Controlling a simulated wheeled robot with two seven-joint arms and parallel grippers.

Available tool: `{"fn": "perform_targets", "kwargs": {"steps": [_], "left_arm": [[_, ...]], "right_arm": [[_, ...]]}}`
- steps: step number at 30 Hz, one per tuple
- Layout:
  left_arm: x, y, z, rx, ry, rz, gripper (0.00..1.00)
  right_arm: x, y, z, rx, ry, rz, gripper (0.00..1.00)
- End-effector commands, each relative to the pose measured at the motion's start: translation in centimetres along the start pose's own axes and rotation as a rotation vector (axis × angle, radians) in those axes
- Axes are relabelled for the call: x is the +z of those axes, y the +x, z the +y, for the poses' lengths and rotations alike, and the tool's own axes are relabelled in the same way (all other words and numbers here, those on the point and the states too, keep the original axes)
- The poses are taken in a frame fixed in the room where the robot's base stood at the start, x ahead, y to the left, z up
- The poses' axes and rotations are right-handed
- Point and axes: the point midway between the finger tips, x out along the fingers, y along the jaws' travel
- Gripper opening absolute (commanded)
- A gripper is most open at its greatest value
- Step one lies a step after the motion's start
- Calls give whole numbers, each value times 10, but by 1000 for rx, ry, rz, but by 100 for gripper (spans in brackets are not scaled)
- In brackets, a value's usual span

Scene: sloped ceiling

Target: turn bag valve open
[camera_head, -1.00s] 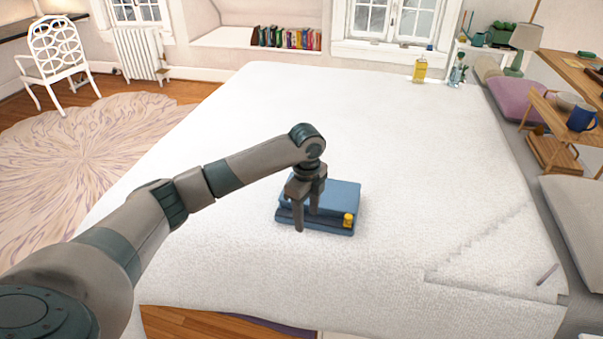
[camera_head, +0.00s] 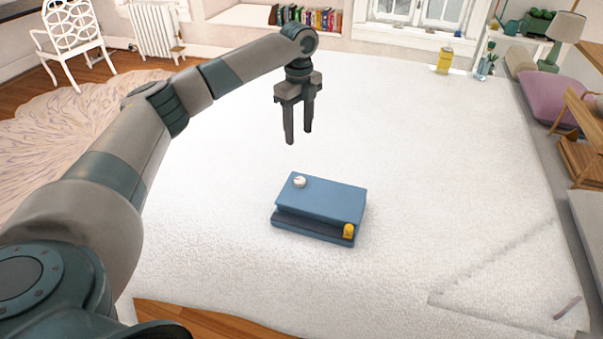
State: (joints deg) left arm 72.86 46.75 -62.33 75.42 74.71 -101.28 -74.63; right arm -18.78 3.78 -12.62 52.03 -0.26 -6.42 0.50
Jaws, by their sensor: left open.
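A blue bag-like block (camera_head: 325,205) lies on the white bed, with a darker blue layer at its lower front. A small round white valve (camera_head: 299,181) sits on its top near the back left corner. A small yellow piece (camera_head: 348,231) is at its front right corner. My left gripper (camera_head: 298,138) is open and empty, fingers pointing down. It is above the bed, behind the blue bag in the picture and apart from it. Whether the valve is open or shut cannot be told. My right gripper is not in view.
The white bed (camera_head: 430,170) is broad and mostly clear around the bag. A yellow bottle (camera_head: 444,61) and a small glass vase (camera_head: 484,68) stand at the far edge. A short thin grey item (camera_head: 567,307) lies at the right front.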

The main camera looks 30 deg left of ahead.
Motion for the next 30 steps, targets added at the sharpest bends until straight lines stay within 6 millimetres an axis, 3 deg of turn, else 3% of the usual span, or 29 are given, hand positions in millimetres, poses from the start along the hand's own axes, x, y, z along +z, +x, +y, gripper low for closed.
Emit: {"fn": "perform_targets", "kwargs": {"steps": [8, 14, 21, 30], "left_arm": [[0, 3, 0, 0, 0, 0, 48], [0, 19, 0, 2, -1, 0, 48], [0, 55, 0, 2, -1, 0, 48], [0, 109, 1, 3, -1, 0, 48]], "right_arm": [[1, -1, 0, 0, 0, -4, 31], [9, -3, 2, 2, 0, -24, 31], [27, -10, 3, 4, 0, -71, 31], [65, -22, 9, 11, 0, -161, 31]]}}
